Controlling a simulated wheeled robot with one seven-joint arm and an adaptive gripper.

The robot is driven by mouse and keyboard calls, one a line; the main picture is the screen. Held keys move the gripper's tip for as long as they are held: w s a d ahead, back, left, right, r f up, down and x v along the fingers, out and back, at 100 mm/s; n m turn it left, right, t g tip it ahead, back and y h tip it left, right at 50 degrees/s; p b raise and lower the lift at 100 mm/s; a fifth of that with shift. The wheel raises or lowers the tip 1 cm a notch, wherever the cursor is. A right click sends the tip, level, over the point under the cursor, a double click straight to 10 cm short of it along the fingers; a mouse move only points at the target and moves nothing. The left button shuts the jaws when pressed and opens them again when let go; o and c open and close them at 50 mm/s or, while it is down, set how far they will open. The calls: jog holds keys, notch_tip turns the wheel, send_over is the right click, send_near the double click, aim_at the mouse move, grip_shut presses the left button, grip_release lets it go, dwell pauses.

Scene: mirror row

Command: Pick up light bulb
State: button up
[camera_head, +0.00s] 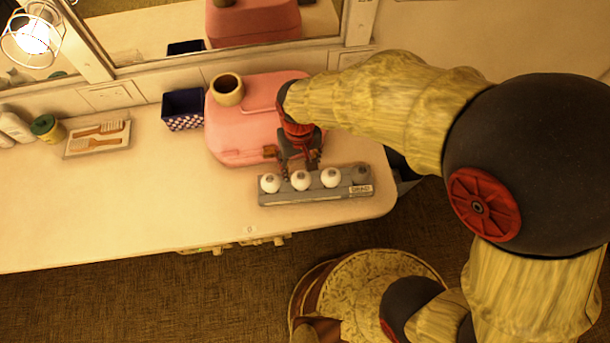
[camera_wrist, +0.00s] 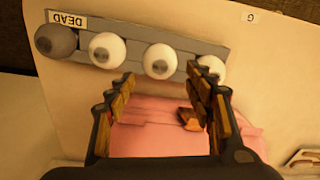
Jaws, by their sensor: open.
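A grey bulb holder (camera_head: 300,198) lies near the front right of the table, with a label reading DEAD at its right end. Three white light bulbs sit in it: left (camera_head: 270,183), middle (camera_head: 300,180) and right (camera_head: 331,177). A dark grey bulb (camera_head: 360,174) sits by the label. In the wrist view the holder (camera_wrist: 135,30) is flipped, with the dark bulb (camera_wrist: 57,41) at left. My gripper (camera_head: 299,172) is open and empty, above and just behind the holder. In the wrist view its fingertips (camera_wrist: 161,72) straddle the white bulb (camera_wrist: 159,61) in the picture, apparently without touching it.
A pink case (camera_head: 235,135) stands behind the holder, with a tan cup (camera_head: 227,90) on it. A dark blue box (camera_head: 183,110) and a tray with brushes (camera_head: 97,138) stand further left. A mirror runs along the back. The table's front left is clear.

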aim_at(301, 176)
jog(key=f+b, duration=0.1)
jog(key=f, duration=0.4)
jog(key=f+b, duration=0.1)
jog(key=f, duration=0.1)
jog(key=shift+s+d+f+b, duration=0.1)
jog(key=shift+s+f+b, duration=0.15)
jog(key=shift+b, duration=0.1)
jog(key=shift+c, duration=0.3)
jog(key=c, duration=0.7)
jog(key=shift+r, duration=0.1)
